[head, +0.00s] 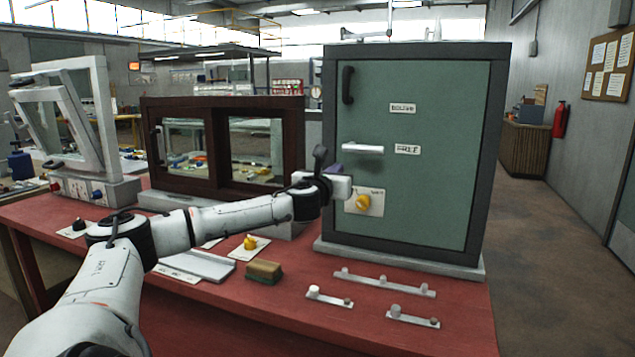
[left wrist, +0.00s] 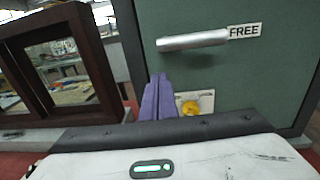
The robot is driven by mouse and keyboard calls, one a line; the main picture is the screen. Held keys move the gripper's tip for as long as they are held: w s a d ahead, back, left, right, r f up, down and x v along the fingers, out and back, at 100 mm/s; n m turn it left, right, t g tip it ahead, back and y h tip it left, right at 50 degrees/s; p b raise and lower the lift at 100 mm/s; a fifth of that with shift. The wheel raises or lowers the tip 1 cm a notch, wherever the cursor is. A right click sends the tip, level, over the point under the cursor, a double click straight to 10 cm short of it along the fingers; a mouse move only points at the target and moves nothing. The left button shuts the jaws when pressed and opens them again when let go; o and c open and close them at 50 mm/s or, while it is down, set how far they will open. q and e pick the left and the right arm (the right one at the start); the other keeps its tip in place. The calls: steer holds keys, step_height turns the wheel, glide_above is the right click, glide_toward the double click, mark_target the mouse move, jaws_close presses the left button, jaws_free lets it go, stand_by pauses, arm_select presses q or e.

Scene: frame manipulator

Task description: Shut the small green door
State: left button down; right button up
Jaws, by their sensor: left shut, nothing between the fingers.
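The small green door (head: 425,120) stands upright in a dark grey frame (head: 498,130) on the red table. It looks about flush with the frame; I cannot tell whether a narrow gap remains. It carries a pale horizontal lever (head: 362,149), a dark pull handle (head: 347,85) and a yellow knob (head: 363,203) on a plate. My left gripper (head: 334,169) is in front of the door's lower left part, below the lever. In the left wrist view its purple fingers (left wrist: 158,98) are together and empty, beside the yellow knob (left wrist: 190,107). Contact with the door cannot be told. My right gripper is out of view.
A brown sliding-window frame (head: 210,192) stands left of the door, and a white tilted window (head: 108,110) farther left. A brush-like block (head: 264,271) and pale bars with knobs (head: 384,282) lie on the red table (head: 440,338) in front.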

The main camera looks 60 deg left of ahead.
arm_select(q)
steer(key=b+v, duration=0.2)
steer(key=v, duration=0.5)
steer(key=shift+f, duration=0.3)
steer(key=shift+s, duration=0.1)
